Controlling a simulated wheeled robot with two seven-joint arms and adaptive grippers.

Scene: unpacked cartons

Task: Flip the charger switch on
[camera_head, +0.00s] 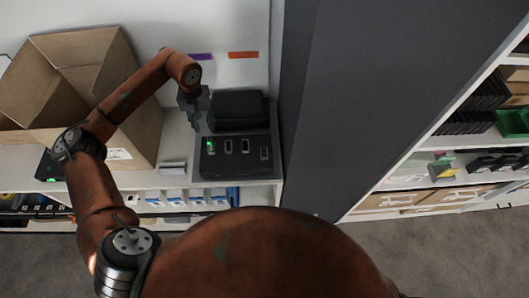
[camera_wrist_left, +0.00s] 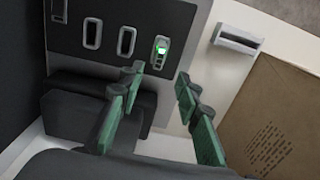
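The charger (camera_head: 236,171) is a dark box on the white shelf with a row of several slots or switches on its flat face. The leftmost of these in the head view, a switch (camera_head: 211,146), glows green at its top. The charger panel (camera_wrist_left: 109,62) and the green-lit switch (camera_wrist_left: 161,52) also show in the left wrist view. My left gripper (camera_head: 196,122) is just behind that switch in the head view. In the left wrist view its green fingers (camera_wrist_left: 158,82) are apart with nothing between them, and the lit switch lies just beyond the tips. My right gripper is not seen.
A black block (camera_head: 238,104) stands behind the panel. An open cardboard carton (camera_head: 120,120) is to the left, with a small grey holder (camera_head: 173,168) between. A dark grey wall panel (camera_head: 350,90) rises to the right, with stocked shelves beyond.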

